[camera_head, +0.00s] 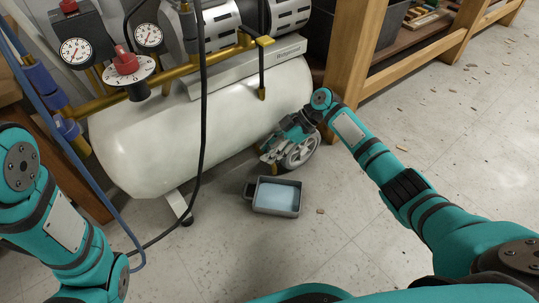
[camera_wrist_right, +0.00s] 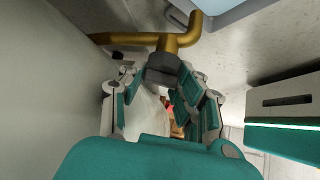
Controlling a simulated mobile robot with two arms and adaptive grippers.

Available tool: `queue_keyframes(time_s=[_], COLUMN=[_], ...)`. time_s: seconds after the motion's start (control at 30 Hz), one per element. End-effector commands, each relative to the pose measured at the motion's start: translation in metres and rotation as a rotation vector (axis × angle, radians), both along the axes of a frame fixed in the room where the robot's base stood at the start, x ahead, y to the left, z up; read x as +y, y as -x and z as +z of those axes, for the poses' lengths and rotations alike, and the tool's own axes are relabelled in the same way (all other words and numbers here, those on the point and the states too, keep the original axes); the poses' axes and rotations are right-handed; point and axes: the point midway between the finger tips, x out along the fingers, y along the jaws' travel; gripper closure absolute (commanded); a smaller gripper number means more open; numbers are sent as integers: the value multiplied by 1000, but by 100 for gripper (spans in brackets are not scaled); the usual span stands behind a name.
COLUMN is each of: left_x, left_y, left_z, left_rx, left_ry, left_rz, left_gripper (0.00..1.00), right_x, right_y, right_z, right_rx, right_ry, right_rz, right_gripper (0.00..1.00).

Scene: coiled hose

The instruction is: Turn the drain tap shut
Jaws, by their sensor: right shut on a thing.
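The drain tap shows in the right wrist view as a brass pipe with a bent spout (camera_wrist_right: 180,40) and a grey piece below it. A small red patch (camera_wrist_right: 172,110) shows between the fingers; I cannot tell what it belongs to. My right gripper (camera_wrist_right: 162,82) is shut on the tap at the grey piece. In the head view the right gripper (camera_head: 275,147) is at the tank's lower right end, beside the wheel, and mostly hides the tap. The white tank (camera_head: 165,140) lies on its side. My left arm shows at the left, but its gripper is out of view.
A grey tray (camera_head: 276,211) with pale blue liquid stands on the floor below the tap. A wheel (camera_head: 301,152) is close beside the right gripper. A black cable (camera_head: 203,100) and a blue hose (camera_head: 75,160) hang at the left. A wooden bench (camera_head: 355,45) stands behind.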

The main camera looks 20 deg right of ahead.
Motion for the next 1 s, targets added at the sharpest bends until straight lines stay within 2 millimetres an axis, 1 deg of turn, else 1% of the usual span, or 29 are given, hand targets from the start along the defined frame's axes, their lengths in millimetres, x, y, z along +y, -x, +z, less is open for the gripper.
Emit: queue_keyframes(time_s=[0.03, 0.13, 0.6, 0.63, 0.8, 0.83, 1.0], left_x=[0, 0, 0, 0, 0, 0, 0], left_y=[0, 0, 0, 0, 0, 0, 0], left_z=[-4, -6, -7, -7, -7, -7, -7], left_rx=[0, -1, -1, -1, -1, -1, 0], left_ry=[0, 0, -1, -1, -1, -1, -1], left_rz=[0, 0, 0, 0, 0, 0, 0], left_gripper=[60, 60, 60, 60, 60, 60, 60], right_x=[-1, -1, -1, -1, -1, -1, 0], right_y=[-1, -1, 0, 0, 0, 0, 0], right_z=[-2, -1, -1, -1, 0, 0, 0], right_rx=[-2, -2, -1, -1, -1, 0, -1], right_ry=[3, 3, 3, 3, 2, 2, 1], right_rz=[12, 30, 42, 42, 42, 42, 42], right_gripper=[100, 100, 100, 68, 46, 44, 44])
